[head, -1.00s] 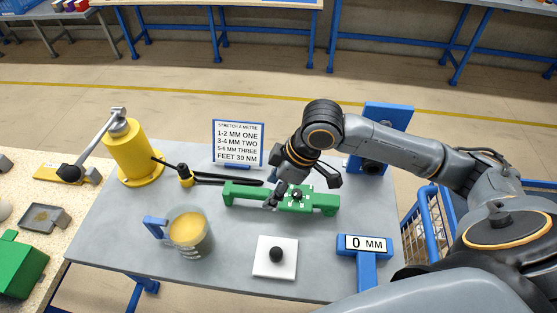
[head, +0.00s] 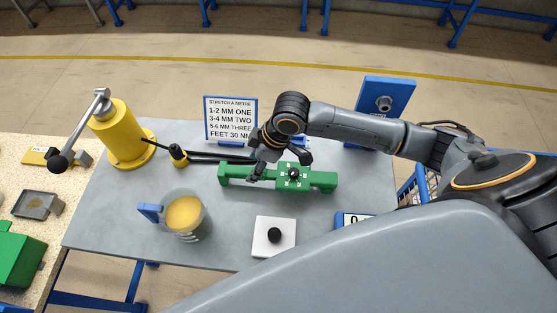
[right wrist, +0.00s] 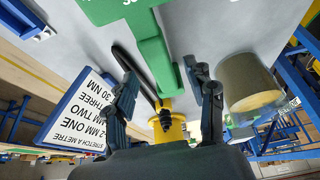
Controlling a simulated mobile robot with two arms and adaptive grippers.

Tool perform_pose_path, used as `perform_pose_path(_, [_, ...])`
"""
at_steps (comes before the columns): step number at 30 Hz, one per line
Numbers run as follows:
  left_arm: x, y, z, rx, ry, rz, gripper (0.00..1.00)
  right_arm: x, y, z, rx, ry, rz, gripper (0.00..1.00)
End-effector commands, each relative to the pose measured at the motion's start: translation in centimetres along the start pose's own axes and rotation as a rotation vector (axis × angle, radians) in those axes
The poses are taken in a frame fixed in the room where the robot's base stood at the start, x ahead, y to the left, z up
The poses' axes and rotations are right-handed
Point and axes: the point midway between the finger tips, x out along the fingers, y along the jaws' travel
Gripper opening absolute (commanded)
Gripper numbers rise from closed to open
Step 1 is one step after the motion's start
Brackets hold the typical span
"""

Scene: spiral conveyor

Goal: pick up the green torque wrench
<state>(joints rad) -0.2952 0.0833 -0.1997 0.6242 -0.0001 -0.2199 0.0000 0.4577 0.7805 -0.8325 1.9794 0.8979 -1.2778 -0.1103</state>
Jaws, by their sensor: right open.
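A green bar fixture (head: 322,180) with a black knob lies just in front. My right gripper (head: 280,166) is open and empty above the bar's back edge. My left gripper is out of view.
A sign (head: 230,118) stands behind the tools. A yellow post with a lever (head: 118,135) is at the left, a glass mug (head: 186,216) in front. A white pad (head: 273,243) with a black knob and a blue display stand (head: 350,219) are near the front. A blue upright (head: 388,98) is behind.

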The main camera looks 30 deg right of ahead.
Motion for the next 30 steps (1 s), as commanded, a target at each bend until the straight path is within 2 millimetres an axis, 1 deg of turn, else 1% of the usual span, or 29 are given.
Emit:
perform_pose_path(1, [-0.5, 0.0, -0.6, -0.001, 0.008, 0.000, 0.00, 0.4, -0.1, -0.1, 0.002, -0.002, -0.004, 0.55])
perform_pose_path(3, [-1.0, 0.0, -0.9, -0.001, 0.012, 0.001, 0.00, 1.4, 0.0, -0.1, 0.002, -0.002, -0.003, 0.55])
perform_pose_path(6, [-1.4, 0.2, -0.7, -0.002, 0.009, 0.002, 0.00, 3.0, 0.1, -0.1, 0.002, -0.002, -0.003, 0.55])
perform_pose_path(9, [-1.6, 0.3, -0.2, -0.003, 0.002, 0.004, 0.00, 4.2, 0.1, 0.0, 0.001, -0.001, -0.002, 0.55])
perform_pose_path(12, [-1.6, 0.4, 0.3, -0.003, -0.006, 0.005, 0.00, 4.7, 0.1, 0.1, -0.001, -0.001, 0.000, 0.55])
perform_pose_path(18, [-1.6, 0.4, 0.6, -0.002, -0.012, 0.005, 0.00, 4.8, 0.1, 0.1, -0.001, -0.001, 0.000, 0.55])
perform_pose_path(20, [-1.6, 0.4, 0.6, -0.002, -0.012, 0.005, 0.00, 4.8, 0.1, 0.1, -0.001, -0.001, 0.000, 0.42])
perform_pose_path(21, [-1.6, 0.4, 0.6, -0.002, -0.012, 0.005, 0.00, 4.8, 0.1, 0.1, -0.001, -0.001, 0.000, 0.34])
perform_pose_path(23, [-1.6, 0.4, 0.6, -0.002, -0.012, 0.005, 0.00, 4.7, 0.1, 0.1, -0.001, -0.001, 0.000, 0.22])
perform_pose_path(24, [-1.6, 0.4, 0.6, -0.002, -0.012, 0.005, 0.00, 4.7, 0.1, 0.1, -0.001, -0.001, 0.000, 0.14])
perform_pose_path(26, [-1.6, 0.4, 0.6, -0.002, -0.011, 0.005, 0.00, 4.7, 0.1, 0.1, -0.001, -0.001, 0.000, 0.02])
perform_pose_path(27, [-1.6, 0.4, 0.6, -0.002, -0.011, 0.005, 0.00, 4.7, 0.1, 0.1, -0.001, -0.001, 0.000, 0.00])
perform_pose_path(30, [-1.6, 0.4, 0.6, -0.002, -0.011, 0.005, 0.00, 4.7, 0.1, 0.0, -0.001, -0.001, 0.000, 0.00])
